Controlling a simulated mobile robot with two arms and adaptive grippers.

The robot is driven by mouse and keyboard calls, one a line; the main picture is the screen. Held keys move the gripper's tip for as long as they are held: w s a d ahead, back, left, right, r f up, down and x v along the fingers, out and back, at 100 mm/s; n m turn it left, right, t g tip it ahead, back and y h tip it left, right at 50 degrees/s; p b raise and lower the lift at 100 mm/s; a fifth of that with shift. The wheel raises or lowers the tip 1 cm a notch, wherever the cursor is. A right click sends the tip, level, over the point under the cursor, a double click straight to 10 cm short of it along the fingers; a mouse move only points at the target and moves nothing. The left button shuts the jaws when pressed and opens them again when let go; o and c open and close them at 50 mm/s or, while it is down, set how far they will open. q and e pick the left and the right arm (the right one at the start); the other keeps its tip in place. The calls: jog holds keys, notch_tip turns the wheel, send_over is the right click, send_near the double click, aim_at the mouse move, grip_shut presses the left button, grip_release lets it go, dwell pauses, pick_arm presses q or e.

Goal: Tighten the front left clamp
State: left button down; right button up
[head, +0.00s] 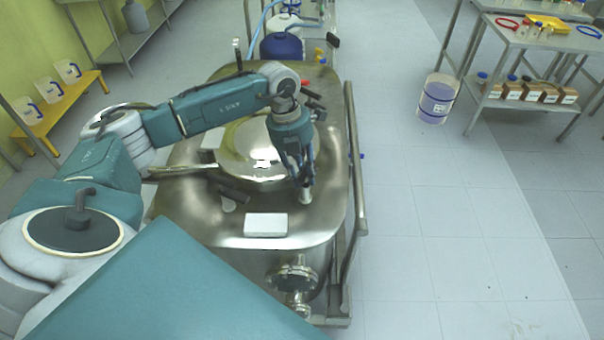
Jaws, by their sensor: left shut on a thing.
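The steel reactor top (280,228) fills the middle of the head view, with a round shiny lid (255,160) set in it. My left gripper (304,188) points down at the front right edge of the lid and is shut on a small pale metal piece (306,199), which looks like part of a clamp. The fingers hide most of it. A dark clamp-like handle (233,191) with a metal end lies at the front left of the lid, apart from my gripper. My right gripper is not in view.
A white box (266,225) sits on the front of the reactor top. A steel rail (356,170) runs along its right side. A blue vessel (282,47) stands behind. A white bucket (437,98) is on the floor at right; the floor around it is mostly clear.

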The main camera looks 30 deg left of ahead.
pick_arm(q)
jog(key=n, duration=0.3)
jog(key=n+t+b, duration=0.1)
jog(key=n, duration=0.1)
jog(key=shift+d+n+y, duration=0.2)
jog(key=shift+n+y, duration=0.1)
jog(key=shift+n, duration=0.1)
jog(key=n, duration=0.2)
jog(key=n+b, duration=0.2)
jog(key=n, duration=0.1)
jog(key=shift+w+d+n+t+y, duration=0.1)
jog(key=shift+d+n+t+y, duration=0.2)
jog(key=shift+y, duration=0.1)
jog(key=c, duration=1.4)
grip_release()
notch_tip(320, 180, up, 12)
jog(key=s, duration=0.2)
jog(key=shift+s+a, duration=0.2)
jog(key=shift+a, duration=0.25)
